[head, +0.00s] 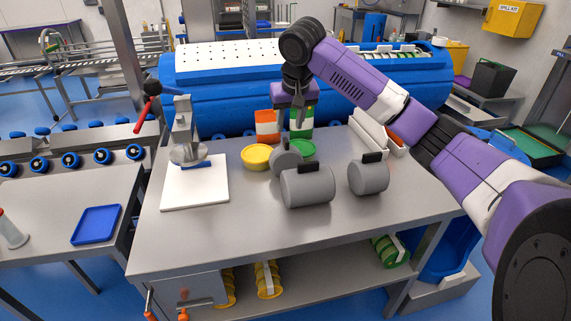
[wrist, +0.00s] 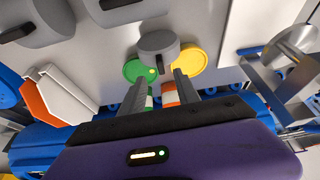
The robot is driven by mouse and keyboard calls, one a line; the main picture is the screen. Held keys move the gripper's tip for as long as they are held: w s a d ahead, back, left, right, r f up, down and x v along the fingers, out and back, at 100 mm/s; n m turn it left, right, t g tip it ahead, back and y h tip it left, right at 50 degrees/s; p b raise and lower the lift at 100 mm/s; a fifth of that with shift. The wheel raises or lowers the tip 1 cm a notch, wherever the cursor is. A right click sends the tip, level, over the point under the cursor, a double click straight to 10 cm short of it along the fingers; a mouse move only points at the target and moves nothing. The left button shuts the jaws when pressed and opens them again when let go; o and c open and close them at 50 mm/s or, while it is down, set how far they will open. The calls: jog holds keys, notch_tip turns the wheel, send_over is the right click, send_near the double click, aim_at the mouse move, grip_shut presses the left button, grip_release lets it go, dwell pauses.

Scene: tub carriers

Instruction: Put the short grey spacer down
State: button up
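The short grey spacer (head: 287,163) is a squat cylinder with a dark tab on top. It is at the middle of the steel table, in front of a yellow lid (head: 256,157) and a green lid (head: 303,148). In the wrist view the spacer (wrist: 158,46) is just beyond the fingertips and overlaps both lids. My gripper (head: 292,130) is above and behind it, pointing down. In the wrist view the two fingers of my gripper (wrist: 161,72) stand apart, with a gap wider than the tab. The spacer's underside is hidden, so its contact with the table is unclear.
A longer grey cylinder (head: 307,187) and another grey cylinder (head: 368,178) stand close in front and right. Orange-white (head: 267,126) and green-white (head: 300,131) stacks are behind. A white board (head: 195,189) with a metal stand is left. The table's front is clear.

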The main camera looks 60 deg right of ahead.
aim_at(286, 140)
jog(key=shift+w+p+x, duration=0.2)
jog(key=shift+p+x, duration=0.2)
jog(key=shift+x, duration=3.5)
jog(key=shift+d+r, duration=0.1)
jog(key=shift+d, duration=0.05)
grip_shut()
